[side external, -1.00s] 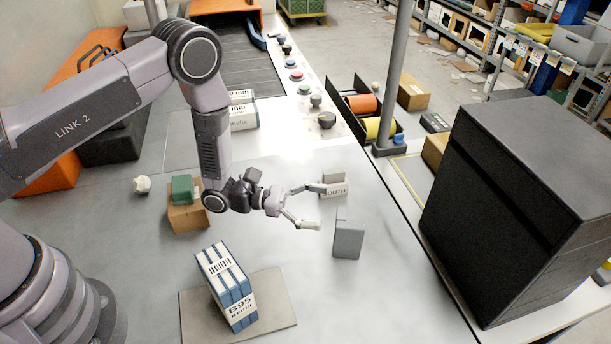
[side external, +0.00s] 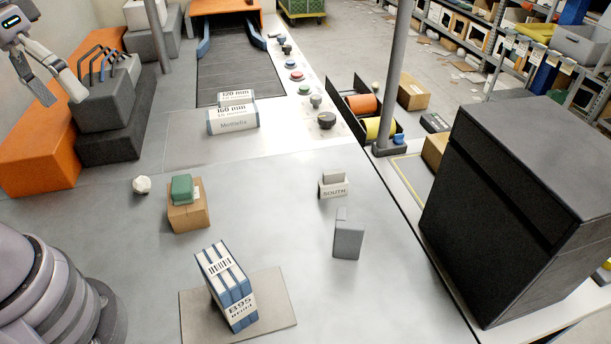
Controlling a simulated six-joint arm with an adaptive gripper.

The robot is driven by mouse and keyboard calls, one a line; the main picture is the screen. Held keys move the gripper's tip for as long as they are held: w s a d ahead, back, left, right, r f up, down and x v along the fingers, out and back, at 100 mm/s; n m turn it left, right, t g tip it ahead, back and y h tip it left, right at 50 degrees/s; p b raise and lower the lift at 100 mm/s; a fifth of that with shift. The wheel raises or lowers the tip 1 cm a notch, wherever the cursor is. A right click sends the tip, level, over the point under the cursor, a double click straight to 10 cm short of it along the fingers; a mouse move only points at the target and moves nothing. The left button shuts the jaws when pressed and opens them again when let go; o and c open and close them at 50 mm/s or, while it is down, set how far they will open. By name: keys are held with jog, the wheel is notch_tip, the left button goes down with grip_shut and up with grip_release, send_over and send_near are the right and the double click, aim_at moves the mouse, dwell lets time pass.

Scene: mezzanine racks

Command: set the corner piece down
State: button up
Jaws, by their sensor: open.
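A grey upright piece with a small raised tab, which looks like the corner piece (side external: 348,240), stands on the grey table (side external: 270,230). It stands free, with nothing holding it. My gripper (side external: 62,94) is at the upper left of the picture, far from the piece. Its two fingers are apart, with nothing between them. Part of my gripper is cut off by the picture's left edge.
A large black case (side external: 520,200) stands at right.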

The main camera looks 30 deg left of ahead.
jog(key=s+a+r+m+t+y, duration=0.1)
jog(key=s+a+r+t+y, duration=0.1)
jog(key=a, duration=0.3)
jog(key=shift+s+a+t+y, duration=0.15)
jog(key=shift+a+t+y, duration=0.2)
jog(key=shift+t+y, duration=0.3)
dwell(0.6)
